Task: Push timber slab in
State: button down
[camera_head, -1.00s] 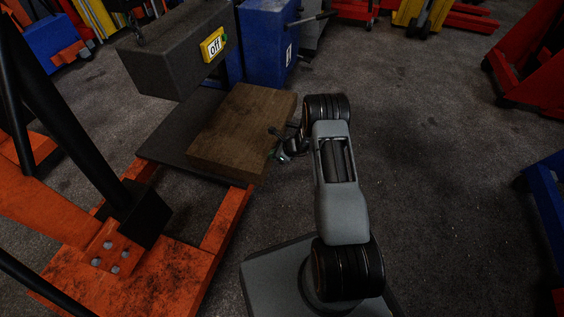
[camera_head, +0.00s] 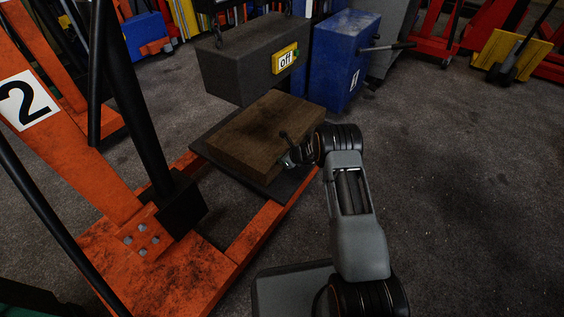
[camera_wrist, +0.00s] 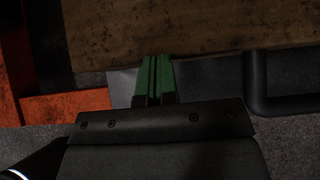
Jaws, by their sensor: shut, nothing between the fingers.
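The timber slab (camera_head: 255,140) is a thick brown wooden block. It lies flat on a dark plate (camera_head: 218,163) that shows past its left and front edges. A dark grey block marked "off" (camera_head: 240,70) is above the slab's far side. My gripper (camera_head: 288,156) is at the slab's right side face. In the wrist view, my gripper's green fingers (camera_wrist: 155,65) are together and empty, their tips at the edge of the slab (camera_wrist: 190,28). They look to be touching it, though the contact itself is hard to see.
An orange jack frame (camera_head: 150,240) with black bars stands at the left; its rail runs along the plate's front. A blue box (camera_head: 342,65) with a lever stands behind. A dark bent bar (camera_wrist: 256,85) is right of my fingers.

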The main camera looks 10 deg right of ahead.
jog(key=shift+w+d, duration=0.1)
jog(key=shift+w, duration=0.1)
jog(key=s+d+f+p+v, duration=0.15)
jog(key=p+v, duration=0.25)
jog(key=v, duration=0.9)
jog(key=s+a+r+n+g+p, duration=0.15)
jog(key=s+r+n+p, duration=0.35)
jog(key=r, duration=0.7)
jog(key=s+a+r+n+p, duration=0.3)
jog(key=r+p, duration=0.4)
jog(key=r, duration=0.6)
jog(key=s+a+r+n+g+p, duration=0.1)
jog(key=s+a+r+n+p, duration=0.15)
jog(key=r+n+p, duration=0.65)
jog(key=s+d+r+n+h+p, duration=0.1)
jog(key=s+r+n+h+p, duration=0.1)
jog(key=s+r, duration=0.4)
jog(key=s+d+r+n+h+p, duration=0.1)
jog(key=s+r+n+p, duration=0.3)
jog(key=r, duration=0.9)
jog(key=s+d+r+n+h+p, duration=0.1)
jog(key=s+r+n+h+p, duration=0.2)
jog(key=s+r+p, duration=0.5)
jog(key=shift+s+d+r+n+h, duration=0.25)
jog(key=shift+s+r, duration=0.45)
jog(key=shift+r, duration=0.45)
